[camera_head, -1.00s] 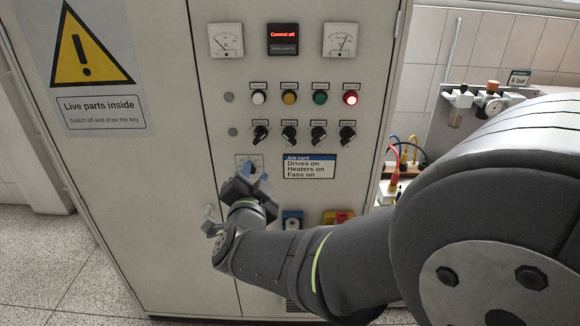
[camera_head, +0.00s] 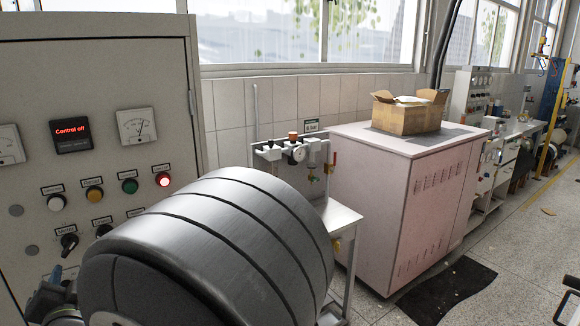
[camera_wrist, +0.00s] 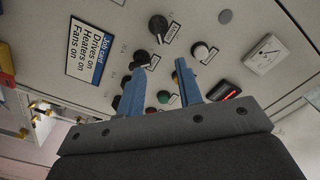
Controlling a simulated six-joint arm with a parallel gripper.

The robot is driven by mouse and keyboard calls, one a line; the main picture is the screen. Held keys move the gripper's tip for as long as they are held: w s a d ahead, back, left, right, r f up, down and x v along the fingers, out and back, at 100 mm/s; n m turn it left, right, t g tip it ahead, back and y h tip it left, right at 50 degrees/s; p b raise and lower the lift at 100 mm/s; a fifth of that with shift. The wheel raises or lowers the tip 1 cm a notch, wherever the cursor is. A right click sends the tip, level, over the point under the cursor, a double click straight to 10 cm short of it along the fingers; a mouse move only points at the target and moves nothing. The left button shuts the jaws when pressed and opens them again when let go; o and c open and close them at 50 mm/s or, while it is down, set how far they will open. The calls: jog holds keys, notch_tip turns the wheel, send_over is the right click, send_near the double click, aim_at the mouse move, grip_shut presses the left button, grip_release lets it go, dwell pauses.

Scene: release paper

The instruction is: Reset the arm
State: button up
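My gripper (camera_wrist: 158,78) is open, with two blue fingers apart and nothing seen between them. In the wrist view it is in front of the control cabinet's panel, near the dark knobs (camera_wrist: 158,27). In the head view only a bit of my gripper (camera_head: 50,292) shows at the lower left edge, just below a black knob (camera_head: 69,243). The rest of it is cut off or hidden by my arm. The cabinet (camera_head: 95,95) has a display (camera_head: 71,135) reading "Control off" and a lit red lamp (camera_head: 163,180).
A job card (camera_wrist: 91,50) shows in the wrist view. Right of the cabinet stand a small bench with air fittings (camera_head: 345,220) and a pink cabinet (camera_head: 385,190) bearing an open cardboard box (camera_head: 408,118). A dark mat (camera_head: 447,290) lies on open floor (camera_head: 515,245).

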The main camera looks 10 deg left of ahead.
aim_at(72, 246)
jog(key=x, duration=1.2)
jog(key=shift+a+f, duration=0.1)
